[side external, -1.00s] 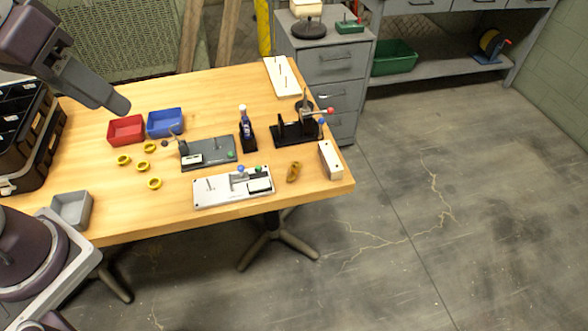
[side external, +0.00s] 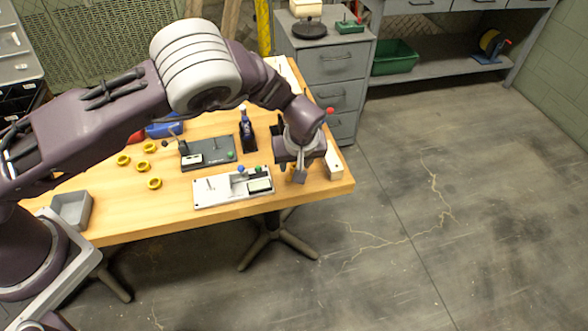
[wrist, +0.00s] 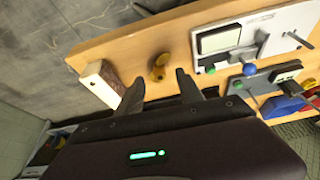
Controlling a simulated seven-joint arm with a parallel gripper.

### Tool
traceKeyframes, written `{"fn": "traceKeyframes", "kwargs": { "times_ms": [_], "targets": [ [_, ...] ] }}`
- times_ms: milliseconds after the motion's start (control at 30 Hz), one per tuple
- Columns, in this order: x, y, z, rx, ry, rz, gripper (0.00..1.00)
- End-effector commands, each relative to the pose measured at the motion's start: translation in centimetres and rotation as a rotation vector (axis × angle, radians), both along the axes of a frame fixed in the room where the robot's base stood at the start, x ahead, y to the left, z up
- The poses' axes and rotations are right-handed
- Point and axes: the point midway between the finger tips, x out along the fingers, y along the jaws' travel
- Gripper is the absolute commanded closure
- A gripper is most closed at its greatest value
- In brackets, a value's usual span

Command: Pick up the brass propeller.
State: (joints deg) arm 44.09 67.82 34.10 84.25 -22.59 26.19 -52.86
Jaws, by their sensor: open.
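The brass propeller (wrist: 160,66) lies on the wooden table near its front right edge. In the wrist view it shows just beyond and between my two fingertips, with table visible around it. My gripper (wrist: 160,80) is open and empty, its fingers on either side of the line to the propeller. In the side view my gripper (side external: 298,177) hangs low over the table's right end and largely hides the propeller. The exact gap between fingertips and propeller cannot be told.
A white block (side external: 333,160) stands right of my gripper. A light fixture board with knobs (side external: 233,187) lies to its left, with a dark grey board (side external: 208,152) behind. A blue bottle (side external: 246,131) stands further back.

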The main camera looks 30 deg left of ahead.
Motion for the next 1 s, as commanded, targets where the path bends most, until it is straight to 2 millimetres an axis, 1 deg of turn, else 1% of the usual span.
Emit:
{"fn": "traceKeyframes", "kwargs": {
  "times_ms": [33,100,200,400,433,567,600,633,667,933,1000],
  "targets": [
    [0.5,0.4,-1.0,0.002,0.002,0.001,0.56],
    [0.9,0.7,-2.1,0.001,0.003,0.001,0.56],
    [1.2,0.9,-3.0,0.000,0.002,-0.001,0.56],
    [1.3,0.9,-3.1,0.000,0.001,-0.001,0.56],
    [1.3,0.9,-3.1,0.000,0.001,-0.001,0.58],
    [1.2,0.9,-3.1,0.000,0.001,-0.001,0.83],
    [1.2,0.9,-3.1,0.000,0.001,-0.001,0.91],
    [1.2,0.9,-3.1,0.000,0.001,-0.001,0.97],
    [1.2,0.9,-3.1,0.000,0.001,-0.001,1.00],
    [1.3,0.9,-3.0,0.000,0.001,-0.001,1.00],
    [1.3,0.9,-2.7,-0.001,0.000,-0.001,1.00]
  ]
}}
